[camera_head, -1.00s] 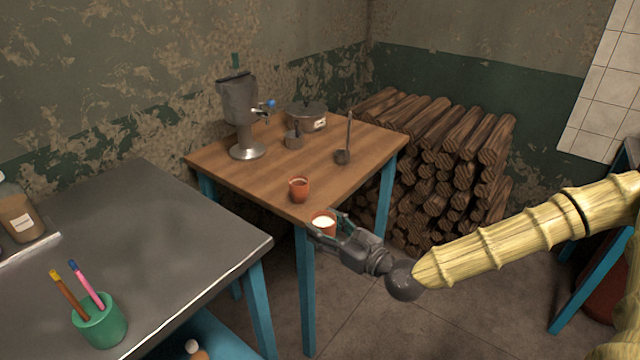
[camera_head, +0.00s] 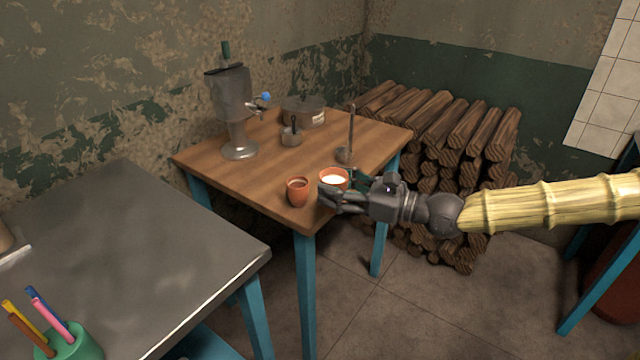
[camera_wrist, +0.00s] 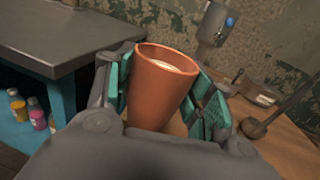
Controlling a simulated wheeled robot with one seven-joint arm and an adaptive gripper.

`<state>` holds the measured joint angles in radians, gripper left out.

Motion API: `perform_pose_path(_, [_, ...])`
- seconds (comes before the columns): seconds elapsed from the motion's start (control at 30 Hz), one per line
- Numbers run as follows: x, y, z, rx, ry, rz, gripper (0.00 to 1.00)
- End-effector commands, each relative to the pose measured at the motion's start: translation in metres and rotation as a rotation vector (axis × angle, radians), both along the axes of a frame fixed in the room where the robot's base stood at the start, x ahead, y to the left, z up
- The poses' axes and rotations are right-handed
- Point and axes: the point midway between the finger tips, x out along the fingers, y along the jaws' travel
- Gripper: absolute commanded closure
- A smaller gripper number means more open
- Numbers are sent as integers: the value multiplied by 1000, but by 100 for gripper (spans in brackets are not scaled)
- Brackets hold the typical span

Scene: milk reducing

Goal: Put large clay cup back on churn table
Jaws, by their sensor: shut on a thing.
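The large clay cup (camera_head: 333,176), orange-brown with white liquid in it, is held upright by my gripper (camera_head: 343,188) over the front right edge of the wooden churn table (camera_head: 262,172). In the wrist view the cup (camera_wrist: 160,88) sits between the green finger pads of my gripper (camera_wrist: 170,100), which are shut on its sides. Whether its base touches the tabletop is hidden. A smaller clay cup (camera_head: 298,191) stands on the table's front corner, just left of the held cup.
The table's middle is clear. A metal counter (camera_head: 120,250) stands at the left, and stacked logs (camera_head: 450,130) lie behind.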

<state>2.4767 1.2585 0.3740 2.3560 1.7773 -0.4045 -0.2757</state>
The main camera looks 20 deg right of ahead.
Motion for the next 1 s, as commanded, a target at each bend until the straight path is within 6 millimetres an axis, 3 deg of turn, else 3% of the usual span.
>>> perform_pose_path(0.2, [-3,-4,5,0,-1,12,81])
perform_pose_path(0.33, [6,-5,3,-2,0,13,81])
perform_pose_path(1.0, [116,-17,-7,-4,-1,12,81])
